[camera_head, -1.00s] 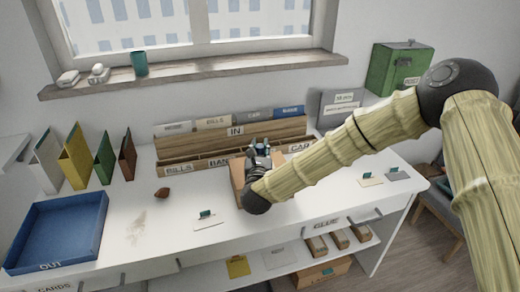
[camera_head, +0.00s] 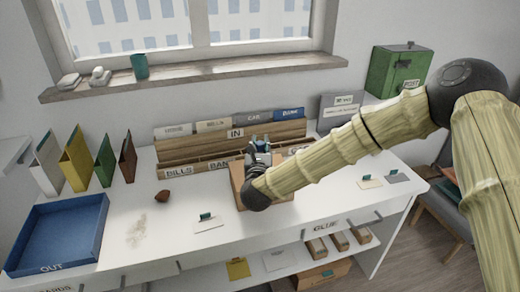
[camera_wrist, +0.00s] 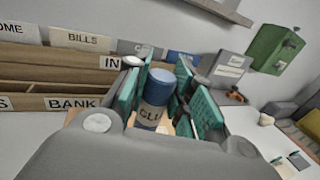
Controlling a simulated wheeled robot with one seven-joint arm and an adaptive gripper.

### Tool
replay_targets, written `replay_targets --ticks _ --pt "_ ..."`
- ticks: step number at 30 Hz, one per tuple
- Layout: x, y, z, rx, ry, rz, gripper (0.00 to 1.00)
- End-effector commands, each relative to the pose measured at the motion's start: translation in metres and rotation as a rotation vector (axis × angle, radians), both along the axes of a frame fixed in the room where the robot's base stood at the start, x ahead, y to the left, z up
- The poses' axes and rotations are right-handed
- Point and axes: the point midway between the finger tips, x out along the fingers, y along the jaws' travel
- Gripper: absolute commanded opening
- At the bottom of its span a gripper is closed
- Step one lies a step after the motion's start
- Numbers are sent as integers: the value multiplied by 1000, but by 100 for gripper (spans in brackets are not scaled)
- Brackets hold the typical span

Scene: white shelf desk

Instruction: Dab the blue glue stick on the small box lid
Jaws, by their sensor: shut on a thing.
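My gripper (camera_head: 259,146) is shut on the glue stick, above the small brown box on the white desk. In the wrist view the glue stick (camera_wrist: 151,115) stands roughly upright between the teal finger pads, with a blue top and a partly hidden "GLU" label. The small box (camera_head: 283,192) lies in front of the wooden sorter, largely covered by my gripper and wrist. I cannot tell whether the glue stick touches its lid.
The wooden letter sorter (camera_head: 196,171) stands just behind the box. A blue OUT tray (camera_head: 88,243) and several upright folders are at the left. A brown lump (camera_head: 162,196) and small cards with teal clips lie on the desk. A shelf is below.

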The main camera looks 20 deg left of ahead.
Motion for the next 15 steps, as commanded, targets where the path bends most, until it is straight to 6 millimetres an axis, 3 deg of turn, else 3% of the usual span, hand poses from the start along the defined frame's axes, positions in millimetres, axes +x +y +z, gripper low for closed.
replay_targets --ticks 15 --pt "0 0 32 0 0 0 4"
